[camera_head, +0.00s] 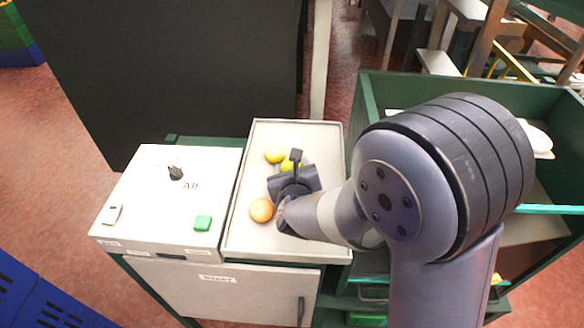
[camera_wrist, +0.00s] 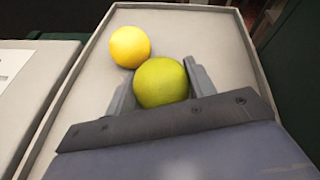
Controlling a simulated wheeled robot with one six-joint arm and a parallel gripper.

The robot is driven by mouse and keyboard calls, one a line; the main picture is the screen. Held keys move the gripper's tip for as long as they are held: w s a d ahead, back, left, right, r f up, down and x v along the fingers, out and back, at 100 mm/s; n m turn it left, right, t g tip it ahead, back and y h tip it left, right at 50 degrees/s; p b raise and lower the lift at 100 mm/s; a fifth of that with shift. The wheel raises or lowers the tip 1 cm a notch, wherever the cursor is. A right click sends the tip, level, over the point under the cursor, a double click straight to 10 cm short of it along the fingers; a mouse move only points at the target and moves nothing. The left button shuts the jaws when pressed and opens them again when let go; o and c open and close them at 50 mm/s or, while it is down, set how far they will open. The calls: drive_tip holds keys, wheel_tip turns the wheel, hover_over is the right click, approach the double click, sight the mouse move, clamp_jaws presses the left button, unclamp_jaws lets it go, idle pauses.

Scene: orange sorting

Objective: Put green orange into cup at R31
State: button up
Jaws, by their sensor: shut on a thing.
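The green orange (camera_wrist: 161,82) sits between the two fingers of my gripper (camera_wrist: 159,90) in the wrist view. My gripper is shut on it, low over a grey tray (camera_wrist: 215,35). In the head view my gripper (camera_head: 293,172) is over the middle of the tray (camera_head: 327,135), and the green orange (camera_head: 290,165) shows partly behind it. I cannot tell whether the green orange touches the tray floor. No cup marked R31 can be made out in either view.
A yellow orange (camera_wrist: 130,46) lies just left of the held one, also in the head view (camera_head: 275,154). An orange fruit (camera_head: 261,210) lies in the tray's front left. A white box (camera_head: 150,200) with a green button (camera_head: 203,223) stands left. A green-walled shelf (camera_head: 362,100) stands right.

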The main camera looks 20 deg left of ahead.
drive_tip(key=shift+f+b, duration=0.2)
drive_tip(key=shift+b, duration=0.15)
drive_tip(key=o, duration=1)
drive_tip(key=shift+r, duration=0.2)
drive_tip(key=shift+r+p, duration=0.15)
drive_tip(key=shift+p, duration=0.35)
drive_tip(key=b+v, duration=0.1)
drive_tip(key=v, duration=1)
drive_tip(key=shift+s+d, duration=0.15)
drive_tip(key=shift+s, duration=0.2)
drive_tip(key=shift+s+d, duration=0.1)
drive_tip(key=shift+s, duration=0.05)
